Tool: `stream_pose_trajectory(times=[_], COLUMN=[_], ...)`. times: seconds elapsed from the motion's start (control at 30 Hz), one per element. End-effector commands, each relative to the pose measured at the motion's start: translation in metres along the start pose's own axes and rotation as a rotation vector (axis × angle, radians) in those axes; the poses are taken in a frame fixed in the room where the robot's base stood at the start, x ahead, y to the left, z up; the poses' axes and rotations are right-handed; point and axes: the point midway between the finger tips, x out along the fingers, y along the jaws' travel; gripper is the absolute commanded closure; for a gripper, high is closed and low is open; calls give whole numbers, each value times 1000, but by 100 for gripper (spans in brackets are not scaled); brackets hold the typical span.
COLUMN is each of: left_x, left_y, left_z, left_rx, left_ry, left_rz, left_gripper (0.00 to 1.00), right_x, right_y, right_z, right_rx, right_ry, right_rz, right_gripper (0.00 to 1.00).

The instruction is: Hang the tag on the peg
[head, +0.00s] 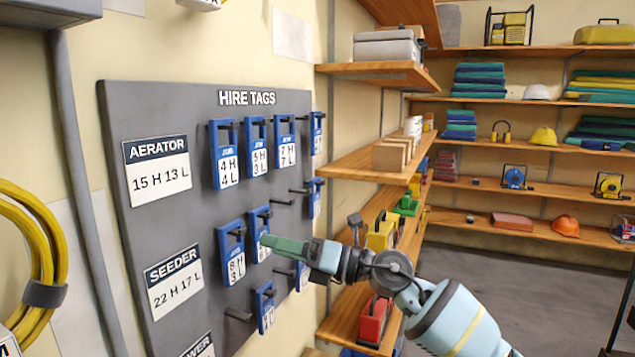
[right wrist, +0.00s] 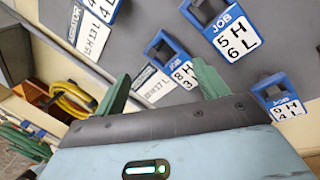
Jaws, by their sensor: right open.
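A grey board (head: 205,205) headed HIRE TAGS carries blue-framed job tags on pegs. The 8 H 3 L tag (head: 233,268) hangs left of my right gripper (head: 268,243). Another tag (head: 258,219) hangs right behind the green fingertips, which partly cover it. In the right wrist view my right gripper (right wrist: 160,74) is open, with the 8 H 3 L tag (right wrist: 180,72) seen between its fingers and the 5 H 6 L tag (right wrist: 232,32) to the right. Contact cannot be told. Bare pegs (head: 284,202) stick out at mid-board and lower down (head: 238,314). My left gripper is not in view.
Upper tags (head: 225,168) hang in a row above, and a lower tag (head: 265,310) hangs below the gripper. AERATOR (head: 157,172) and SEEDER (head: 174,283) cards are on the left. Wooden shelves (head: 375,155) jut out to the right. A yellow hose (head: 45,245) hangs at far left.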

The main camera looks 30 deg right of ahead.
Motion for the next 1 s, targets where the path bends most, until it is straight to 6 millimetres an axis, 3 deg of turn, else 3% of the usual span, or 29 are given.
stream_pose_trajectory(times=[0.03,0.2,0.4,0.53,0.73,1.0], left_x=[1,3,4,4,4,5], left_y=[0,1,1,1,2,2], left_z=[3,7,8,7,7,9], left_rx=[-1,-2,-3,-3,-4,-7], left_ry=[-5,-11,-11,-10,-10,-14], left_rz=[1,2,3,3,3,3], left_gripper=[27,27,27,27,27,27], right_x=[0,-10,-25,-30,-30,-12], right_y=[5,20,32,35,35,32], right_z=[26,93,144,156,157,157], right_rx=[-114,-415,-610,-652,-656,-654], right_ry=[16,61,78,81,81,79], right_rz=[-22,-119,-216,-241,-243,-241], right_gripper=[27,27,27,27,27,27])
